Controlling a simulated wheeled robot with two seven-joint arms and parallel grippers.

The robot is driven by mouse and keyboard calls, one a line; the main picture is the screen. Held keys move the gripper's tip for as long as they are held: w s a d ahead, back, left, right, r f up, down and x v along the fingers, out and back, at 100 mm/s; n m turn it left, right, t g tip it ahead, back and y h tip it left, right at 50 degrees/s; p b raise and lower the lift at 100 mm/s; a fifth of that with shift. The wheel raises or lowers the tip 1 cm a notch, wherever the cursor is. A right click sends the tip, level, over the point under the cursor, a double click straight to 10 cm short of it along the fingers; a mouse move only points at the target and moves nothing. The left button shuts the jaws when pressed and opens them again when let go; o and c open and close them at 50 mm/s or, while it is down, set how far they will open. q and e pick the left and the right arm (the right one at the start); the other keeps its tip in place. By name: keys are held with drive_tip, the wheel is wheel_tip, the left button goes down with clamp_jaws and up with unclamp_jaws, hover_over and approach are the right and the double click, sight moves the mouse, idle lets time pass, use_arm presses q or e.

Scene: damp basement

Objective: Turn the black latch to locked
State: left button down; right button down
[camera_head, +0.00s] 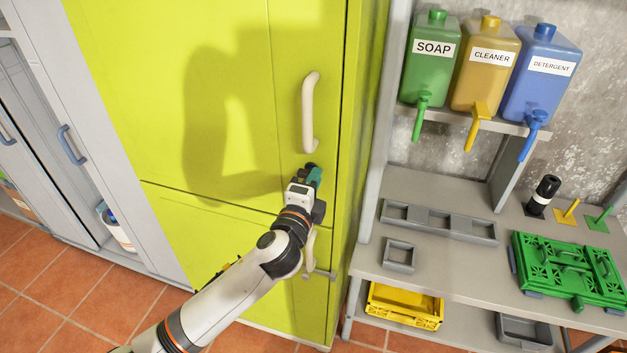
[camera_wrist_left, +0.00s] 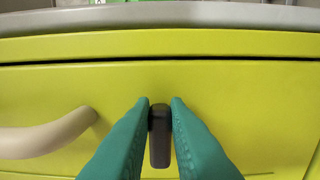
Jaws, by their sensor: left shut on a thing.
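The black latch (camera_wrist_left: 160,145) is a short dark bar on the yellow-green cabinet door (camera_head: 235,80). In the left wrist view it stands upright in the picture, between the teal fingers. My left gripper (camera_head: 312,176) is at the door's right side, just below the upper cream handle (camera_head: 308,115); its fingertips (camera_wrist_left: 160,104) are shut on the latch, one on each side. In the head view the gripper mostly hides the latch. That handle appears at the left of the wrist view (camera_wrist_left: 45,136). My right gripper is not in view.
A grey shelf unit (camera_head: 450,262) stands close on the cabinet's right, with soap, cleaner and detergent dispensers (camera_head: 483,68) above and a green crate (camera_head: 570,265) below. A yellow crate (camera_head: 403,306) sits low. A grey locker (camera_head: 95,110) stands left.

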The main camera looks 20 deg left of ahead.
use_arm(q)
drive_tip(key=c, duration=1.4)
unclamp_jaws()
drive_tip(key=s+b, duration=0.3)
drive_tip(key=s, duration=0.9)
drive_tip(key=shift+a, duration=0.2)
